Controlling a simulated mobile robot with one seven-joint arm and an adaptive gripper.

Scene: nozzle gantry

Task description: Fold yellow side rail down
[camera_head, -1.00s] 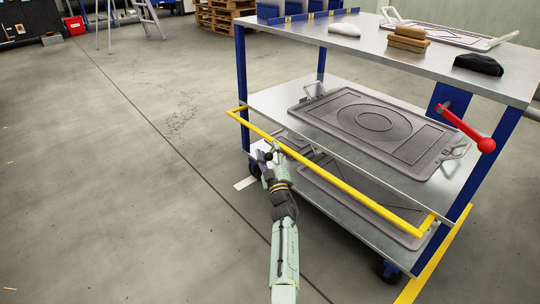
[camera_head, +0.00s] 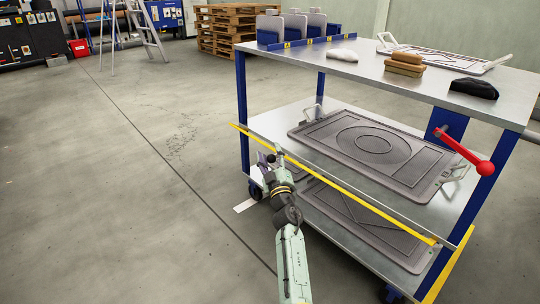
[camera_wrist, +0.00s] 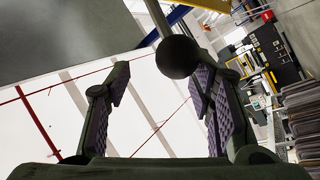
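The yellow side rail (camera_head: 345,186) runs along the left long side of the blue-legged cart, close against the middle shelf's edge. It looks like a thin strip sloping from far left to near right in the picture. My gripper (camera_head: 271,157) is on the outer side of the cart, close to the rail's far half. In the wrist view, the two purple-padded fingers of my gripper (camera_wrist: 157,95) stand wide apart and empty. A dark ball knob (camera_wrist: 178,56) on a grey rod shows between and beyond them. Whether it touches a finger cannot be told.
The middle shelf (camera_head: 270,122) carries a grey mould plate (camera_head: 365,143); another lies on the lower shelf. A red-knobbed lever (camera_head: 486,167) sticks out at the right end. The top shelf (camera_head: 350,69) holds blocks and a tray. The floor (camera_head: 120,200) left of the cart is clear.

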